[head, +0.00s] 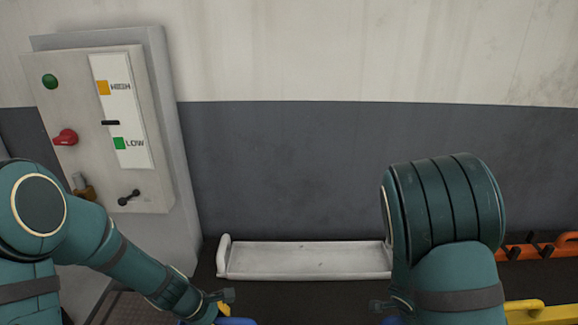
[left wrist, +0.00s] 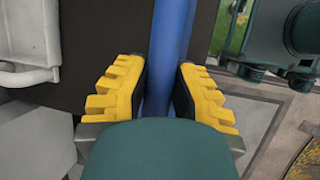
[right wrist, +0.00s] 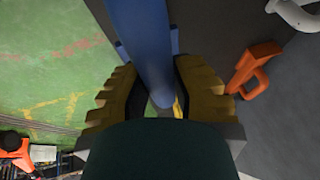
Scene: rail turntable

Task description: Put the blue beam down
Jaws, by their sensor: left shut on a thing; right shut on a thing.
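The blue beam shows as a small piece (head: 237,321) at the bottom edge of the head view, beside my left gripper (head: 226,302). In the left wrist view, the yellow fingers of that gripper (left wrist: 160,80) are shut on the beam (left wrist: 174,35), which runs up the picture between them. In the right wrist view, my right gripper (right wrist: 152,78) is shut on another stretch of the beam (right wrist: 142,35). In the head view, most of the beam is below the frame. What lies directly under the beam is hidden.
A long white tray (head: 305,262) lies on the dark surface by the wall. An orange holder (head: 520,251) and a yellow one (head: 545,316) are at the right. A control box (head: 55,100) with a red knob and HIGH and LOW labels stands at the left.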

